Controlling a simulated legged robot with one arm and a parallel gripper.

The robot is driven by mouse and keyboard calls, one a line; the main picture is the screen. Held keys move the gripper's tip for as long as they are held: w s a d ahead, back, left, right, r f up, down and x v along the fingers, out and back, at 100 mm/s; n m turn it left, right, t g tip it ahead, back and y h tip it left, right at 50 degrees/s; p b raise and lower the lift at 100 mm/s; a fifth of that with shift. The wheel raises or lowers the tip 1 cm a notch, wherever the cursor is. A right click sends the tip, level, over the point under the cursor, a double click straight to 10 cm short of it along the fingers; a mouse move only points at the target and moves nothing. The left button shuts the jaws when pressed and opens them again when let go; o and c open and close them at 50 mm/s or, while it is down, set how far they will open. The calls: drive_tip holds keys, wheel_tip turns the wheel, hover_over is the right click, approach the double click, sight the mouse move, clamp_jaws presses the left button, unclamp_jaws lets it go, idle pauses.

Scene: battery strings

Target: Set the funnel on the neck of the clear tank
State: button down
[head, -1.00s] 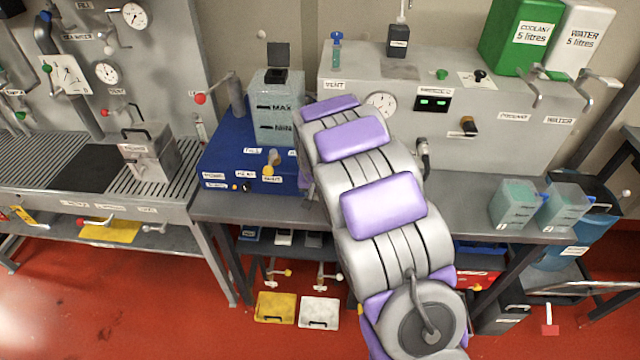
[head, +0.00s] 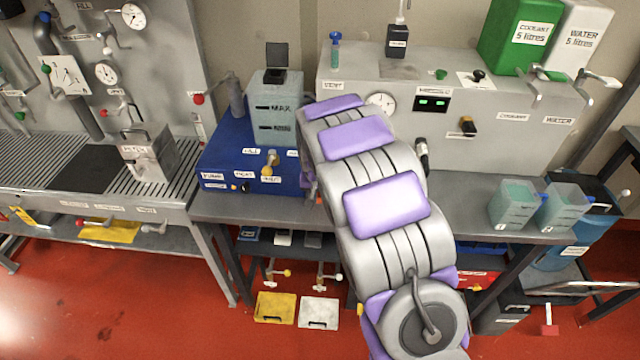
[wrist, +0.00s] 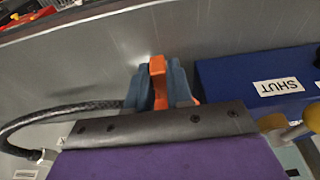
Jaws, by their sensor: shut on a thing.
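The clear tank (head: 268,112), pale and see-through with MAX and MIN marks, stands on the blue unit (head: 225,160). Its dark neck (head: 270,77) is at the top, with a black lid standing up behind it. My gripper (wrist: 160,85) shows in the wrist view with its blue-grey fingers shut on an orange piece (wrist: 157,68). This may be part of the funnel, but its full shape is hidden. In the head view my arm hides the gripper, right of the tank. In the wrist view the blue unit (wrist: 225,75) is just right of the fingers.
A grey cabinet (head: 465,110) with gauge and display stands behind my arm. A valve with a yellow knob (head: 272,158) sticks out from the blue unit. A lever with a red knob (head: 198,99) is left of the tank. Two clear jugs (head: 512,205) stand on the right bench.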

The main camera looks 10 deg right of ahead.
drive_tip(key=shift+d+r, duration=0.4)
drive_tip(key=shift+r, duration=0.15)
drive_tip(key=shift+a+r+p, duration=0.45)
drive_tip(key=shift+r+p, duration=0.05)
drive_tip(key=shift+r, duration=0.25)
drive_tip(key=shift+d+r+p, duration=0.3)
drive_tip(key=shift+r, duration=0.35)
drive_tip(key=shift+a, duration=0.15)
